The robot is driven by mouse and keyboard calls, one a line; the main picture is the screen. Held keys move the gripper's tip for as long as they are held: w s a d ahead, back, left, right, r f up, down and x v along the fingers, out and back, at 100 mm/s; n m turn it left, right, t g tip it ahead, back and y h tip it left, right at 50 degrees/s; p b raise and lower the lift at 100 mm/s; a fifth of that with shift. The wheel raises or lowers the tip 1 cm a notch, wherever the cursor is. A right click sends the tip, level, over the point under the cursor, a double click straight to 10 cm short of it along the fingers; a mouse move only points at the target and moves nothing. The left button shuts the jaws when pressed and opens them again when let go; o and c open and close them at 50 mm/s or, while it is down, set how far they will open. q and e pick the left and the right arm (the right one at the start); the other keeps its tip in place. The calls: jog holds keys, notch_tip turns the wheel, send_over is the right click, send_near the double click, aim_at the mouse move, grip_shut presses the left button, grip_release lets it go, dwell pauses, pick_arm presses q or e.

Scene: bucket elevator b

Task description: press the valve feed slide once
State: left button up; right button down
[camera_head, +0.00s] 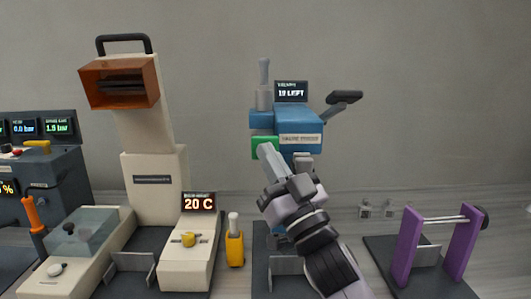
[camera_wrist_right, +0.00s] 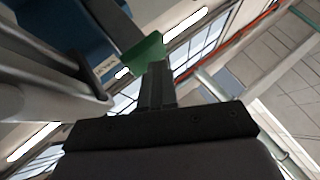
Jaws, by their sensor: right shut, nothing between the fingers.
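The blue machine (camera_head: 290,128) stands in the middle of the head view with a small display reading "19 LEFT" (camera_head: 291,91) on top. A green block (camera_head: 262,141), which looks like the valve feed slide, sits at its front left; the block also shows in the right wrist view (camera_wrist_right: 144,53). My right gripper (camera_head: 267,150) is shut and empty, its fingertips in front of the lower part of the green block. In the right wrist view its fingertips (camera_wrist_right: 157,68) are close beside the block. I cannot tell whether they touch. My left gripper is not in view.
A cream machine (camera_head: 153,170) with a "20 C" display stands to the left, a yellow bottle-like object (camera_head: 234,248) beside it. A purple-ended stand (camera_head: 462,240) is at the right. A dark grey handle (camera_head: 343,98) sticks out at the blue machine's upper right.

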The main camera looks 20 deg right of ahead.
jog(key=shift+s+a+p, duration=0.15)
jog(key=shift+s+a, duration=0.1)
jog(key=shift+s, duration=0.55)
jog(key=shift+s+a+p, duration=0.15)
jog(key=shift+s+a, duration=0.05)
jog(key=shift+s, duration=0.55)
jog(key=s, duration=0.2)
jog(key=s+a, duration=0.1)
jog(key=s, duration=0.2)
jog(key=shift+a, duration=0.2)
jog(key=shift+w+f, duration=0.1)
